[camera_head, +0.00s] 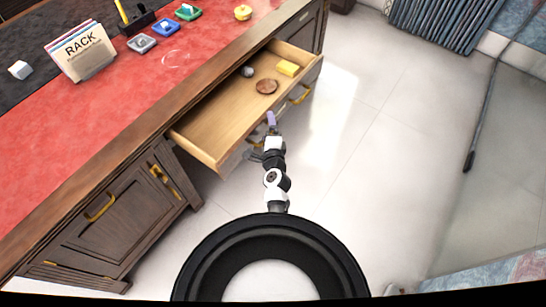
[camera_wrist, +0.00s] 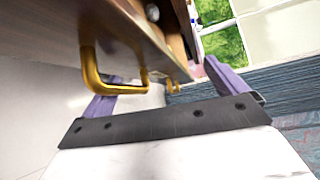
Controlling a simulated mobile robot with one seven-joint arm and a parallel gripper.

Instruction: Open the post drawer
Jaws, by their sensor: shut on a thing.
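The wooden drawer (camera_head: 225,112) of the dark desk stands pulled out, its inside in view. Its front has a gold handle (camera_head: 300,95) toward the far end, clear of my gripper. My gripper (camera_head: 270,122), with purple fingers, is at the near half of the drawer front. In the wrist view a gold handle (camera_wrist: 118,88) reaches in between the purple fingers of my gripper (camera_wrist: 165,85), and I take the grip to be on it. The exact contact is hidden. Whether this is the post drawer cannot be told from any label.
The drawer holds a brown round disc (camera_head: 267,87), a yellow block (camera_head: 288,68) and a small grey thing (camera_head: 247,71). A closed cabinet door (camera_head: 105,225) is at lower left. A card rack (camera_head: 82,52) stands on the red desktop (camera_head: 120,100).

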